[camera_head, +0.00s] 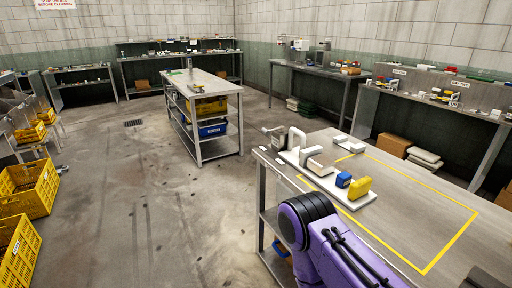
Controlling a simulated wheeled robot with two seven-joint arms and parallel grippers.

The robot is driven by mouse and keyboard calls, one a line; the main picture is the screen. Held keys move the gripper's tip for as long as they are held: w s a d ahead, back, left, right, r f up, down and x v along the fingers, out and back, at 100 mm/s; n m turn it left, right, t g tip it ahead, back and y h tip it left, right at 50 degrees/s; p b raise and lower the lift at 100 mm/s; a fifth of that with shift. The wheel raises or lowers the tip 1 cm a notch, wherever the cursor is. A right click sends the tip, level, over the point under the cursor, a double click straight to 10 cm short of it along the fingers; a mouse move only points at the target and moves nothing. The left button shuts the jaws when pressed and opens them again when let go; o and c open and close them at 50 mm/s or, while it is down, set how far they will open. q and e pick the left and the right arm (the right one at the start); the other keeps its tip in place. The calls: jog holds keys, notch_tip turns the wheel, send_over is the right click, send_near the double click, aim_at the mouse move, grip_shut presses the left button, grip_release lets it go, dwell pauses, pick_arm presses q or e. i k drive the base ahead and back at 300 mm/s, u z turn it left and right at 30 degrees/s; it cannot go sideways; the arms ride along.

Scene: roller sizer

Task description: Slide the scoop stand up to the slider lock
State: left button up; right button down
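A white base board (318,182) lies on the near steel workbench and carries several parts in a row. At its far left end stands a rounded white upright (297,138) beside a grey metal fitting (272,132). Nearer are a white and grey block (313,158), a small blue block (343,180) and a yellow block (360,187) at the near right end. I cannot tell which parts are the scoop stand and the slider lock. A purple link of my arm shows at the bottom; neither gripper is visible.
A yellow outline (440,190) marks the workbench top, and the area inside it right of the board is mostly clear. A small white and grey piece (350,145) lies behind the board. Another bench (205,80) stands farther back. Yellow crates (28,188) stand at left.

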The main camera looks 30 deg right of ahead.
aim_at(319, 169)
jog(key=u, duration=0.35)
jog(key=k, duration=0.55)
jog(key=u, duration=0.4)
jog(key=i, duration=1.3)
jog(key=z, duration=1.55)
jog(key=i, duration=0.75)
jog(key=z, duration=0.95)
